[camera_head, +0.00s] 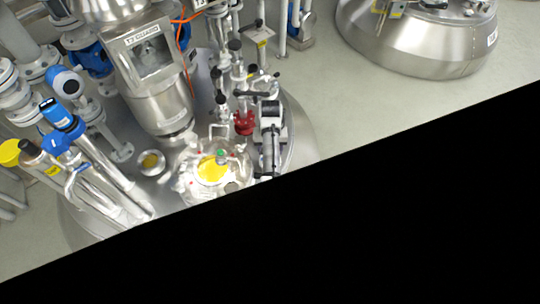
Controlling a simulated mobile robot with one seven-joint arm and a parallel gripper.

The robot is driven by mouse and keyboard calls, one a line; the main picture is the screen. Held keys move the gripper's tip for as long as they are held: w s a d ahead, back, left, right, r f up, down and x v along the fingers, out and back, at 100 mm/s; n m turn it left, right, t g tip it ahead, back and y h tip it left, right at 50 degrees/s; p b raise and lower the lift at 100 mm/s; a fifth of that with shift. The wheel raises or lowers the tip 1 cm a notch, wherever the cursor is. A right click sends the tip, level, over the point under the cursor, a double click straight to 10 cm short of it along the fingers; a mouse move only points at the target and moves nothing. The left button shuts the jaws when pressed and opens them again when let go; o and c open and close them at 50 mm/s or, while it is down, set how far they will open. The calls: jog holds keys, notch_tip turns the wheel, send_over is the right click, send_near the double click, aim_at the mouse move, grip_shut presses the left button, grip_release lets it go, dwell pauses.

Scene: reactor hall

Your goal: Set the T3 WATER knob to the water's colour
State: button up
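I cannot pick out a T3 WATER knob; no label with that name is readable. A large steel vessel lid (296,140) carries pipes, valves and fittings. A round port (213,168) on it shows bright yellow inside, and a smaller round glass (150,162) to its left looks dull yellow; I cannot tell whether either shows the water. A steel housing (143,50) above bears a label ending in GUARD, its number unclear. My gripper is not in view.
Blue-capped pipes (62,115) and a yellow cap (10,152) crowd the left. A red fitting (244,122) and a black-and-grey device (270,135) stand upright right of the port. Another steel vessel (420,40) stands top right, with bare floor (340,110) between. Black fills the lower right.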

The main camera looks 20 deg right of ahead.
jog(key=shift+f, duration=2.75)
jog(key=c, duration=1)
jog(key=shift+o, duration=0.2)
